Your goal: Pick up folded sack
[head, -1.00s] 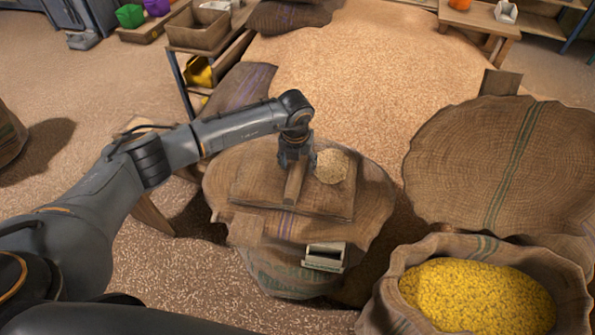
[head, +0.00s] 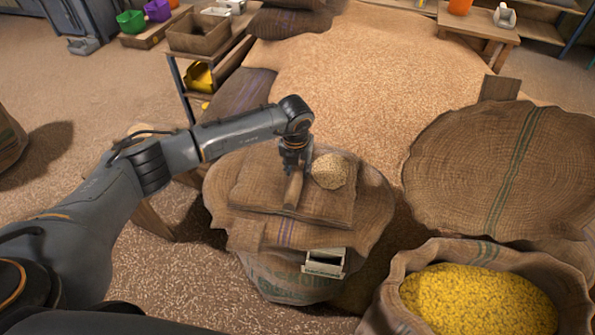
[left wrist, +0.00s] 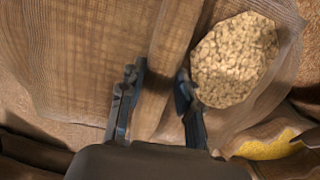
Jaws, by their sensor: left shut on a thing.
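The folded sack (head: 258,190) is a flat, brown, roughly square bundle of burlap. It lies on top of a wider round sack (head: 375,203) in the middle of the head view. A narrow raised strip of burlap runs across it. My left gripper (head: 294,173) points down at this strip, and its fingers are shut on it. In the left wrist view the strip of the folded sack (left wrist: 172,50) passes between the two fingertips of my left gripper (left wrist: 160,88). I cannot tell whether the bundle is clear of the sack beneath. My right gripper is not in view.
A patch of pale grain (head: 334,170) is right beside the gripper. A small box-like scoop (head: 325,268) sits in front. An open sack of yellow grain (head: 470,300) stands at lower right, a large burlap piece (head: 480,170) behind it. The grain-covered floor (head: 360,75) beyond is open.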

